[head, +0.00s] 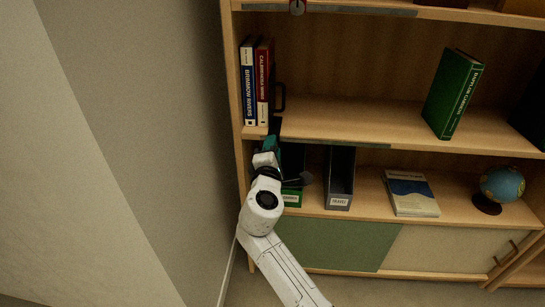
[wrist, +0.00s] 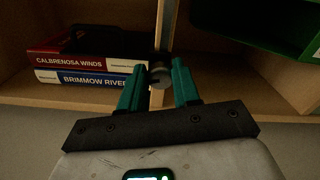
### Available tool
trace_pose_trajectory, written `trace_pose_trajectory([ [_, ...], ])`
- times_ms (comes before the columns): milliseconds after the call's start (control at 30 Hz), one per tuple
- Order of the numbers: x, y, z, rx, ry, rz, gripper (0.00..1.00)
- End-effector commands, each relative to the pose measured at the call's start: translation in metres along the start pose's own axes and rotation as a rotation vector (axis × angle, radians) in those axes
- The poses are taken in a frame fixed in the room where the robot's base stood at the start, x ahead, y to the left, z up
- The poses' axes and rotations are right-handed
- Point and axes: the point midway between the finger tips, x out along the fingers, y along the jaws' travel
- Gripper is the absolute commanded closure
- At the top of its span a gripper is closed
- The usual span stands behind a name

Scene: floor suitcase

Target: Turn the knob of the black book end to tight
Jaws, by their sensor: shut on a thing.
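The black book end (head: 281,97) stands on the middle shelf, against the right side of a red book. In the wrist view the book end (wrist: 108,42) shows as a dark shape by the books. Its round grey knob (wrist: 160,77) sits at the shelf's front edge, between my teal fingertips. My gripper (wrist: 158,80) is shut on the knob. In the head view my gripper (head: 271,142) is at the shelf edge below the books, and the knob is hidden there. I cannot read the knob's setting.
The red book (head: 263,85) and blue book (head: 248,85) stand at the shelf's left end. A green book (head: 453,94) leans farther right. Below are a grey file box (head: 340,178), a flat book (head: 411,193) and a globe (head: 502,184). A wall (head: 150,150) is close on the left.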

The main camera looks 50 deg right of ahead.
Motion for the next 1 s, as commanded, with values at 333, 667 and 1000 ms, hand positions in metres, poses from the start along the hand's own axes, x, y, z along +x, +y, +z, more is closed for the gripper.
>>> trace_pose_trajectory([
  [333, -0.0006, -0.0038, -0.0018, 0.216, 0.001, -0.001, 0.99],
  [667, -0.0005, -0.0023, -0.0011, 0.293, 0.001, -0.002, 0.99],
  [1000, -0.0005, -0.0021, -0.0009, 0.298, 0.001, -0.002, 0.99],
])
